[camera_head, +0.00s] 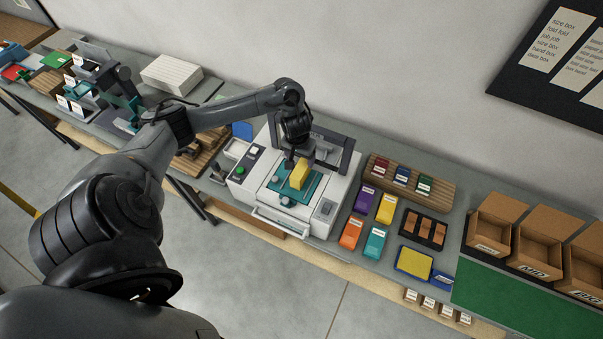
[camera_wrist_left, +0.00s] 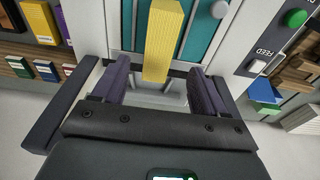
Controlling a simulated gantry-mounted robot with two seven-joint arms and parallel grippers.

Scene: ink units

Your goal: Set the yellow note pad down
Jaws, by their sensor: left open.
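The yellow note pad (camera_head: 301,174) is a narrow yellow block on the teal plate (camera_head: 285,189) of the white machine (camera_head: 321,207) in the head view. My left gripper (camera_head: 291,160) is just behind and above the pad. In the left wrist view the yellow note pad (camera_wrist_left: 163,40) shows in line with the gap between the fingers of my left gripper (camera_wrist_left: 155,85). The fingers are apart, with clear space on both sides of the pad. The pad's underside contact with the plate is hard to make out. My right gripper is not in view.
Right of the machine lie purple, yellow, orange and teal packs (camera_head: 374,242), a wooden rack (camera_head: 410,179) of small boxes, and a yellow pad in a blue tray (camera_head: 414,262). Cardboard bins (camera_head: 492,222) stand farther right. A green mat (camera_head: 515,300) has bare room.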

